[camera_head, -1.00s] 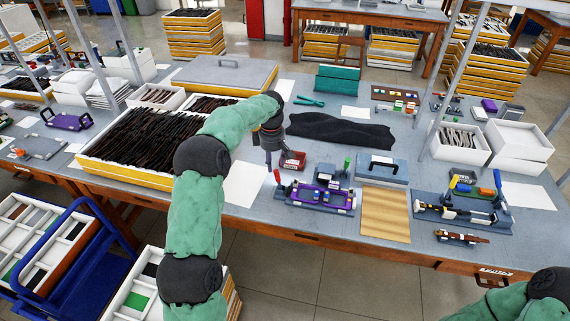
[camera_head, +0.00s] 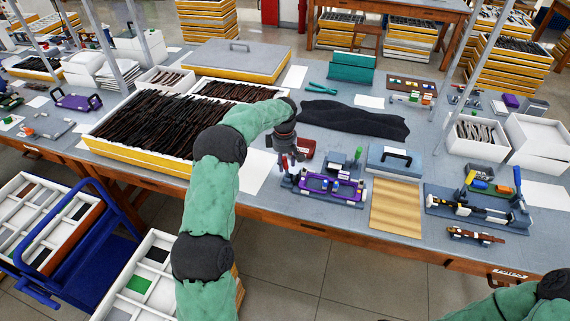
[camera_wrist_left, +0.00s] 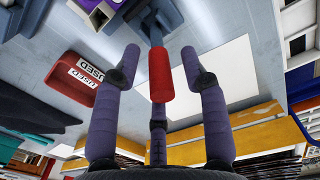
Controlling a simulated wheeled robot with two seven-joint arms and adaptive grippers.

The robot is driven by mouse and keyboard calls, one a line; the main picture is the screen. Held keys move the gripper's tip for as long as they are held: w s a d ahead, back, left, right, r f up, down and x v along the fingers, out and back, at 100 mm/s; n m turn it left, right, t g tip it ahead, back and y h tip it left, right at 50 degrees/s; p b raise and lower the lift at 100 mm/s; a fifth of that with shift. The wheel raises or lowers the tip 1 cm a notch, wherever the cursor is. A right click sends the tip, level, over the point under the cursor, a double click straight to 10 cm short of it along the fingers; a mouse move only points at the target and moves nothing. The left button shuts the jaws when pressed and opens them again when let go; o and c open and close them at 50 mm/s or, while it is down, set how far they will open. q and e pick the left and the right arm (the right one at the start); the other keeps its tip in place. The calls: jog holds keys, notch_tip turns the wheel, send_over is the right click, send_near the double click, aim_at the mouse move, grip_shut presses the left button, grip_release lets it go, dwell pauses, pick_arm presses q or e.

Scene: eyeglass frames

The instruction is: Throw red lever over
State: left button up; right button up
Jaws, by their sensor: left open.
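The red lever (camera_wrist_left: 160,75) points toward the camera in the left wrist view, between the spread fingers of my left gripper (camera_wrist_left: 165,75). The fingers stand apart on both sides of it, and I see no clear contact. In the head view the red lever (camera_head: 284,163) is at the left end of the purple fixture (camera_head: 330,187), just below my left gripper (camera_head: 288,160). A green-handled lever (camera_head: 357,157) stands upright at the fixture's back right. Part of my right arm shows at the lower right; its gripper is out of view.
A red tray (camera_wrist_left: 75,82) marked USED lies beside the gripper. A large tray of dark frames (camera_head: 160,125) stands to the left. A grey-blue case (camera_head: 393,162) and a wooden panel (camera_head: 397,207) lie to the fixture's right.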

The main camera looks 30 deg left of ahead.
pick_arm(q)
jog(key=shift+f, duration=0.2)
grip_shut()
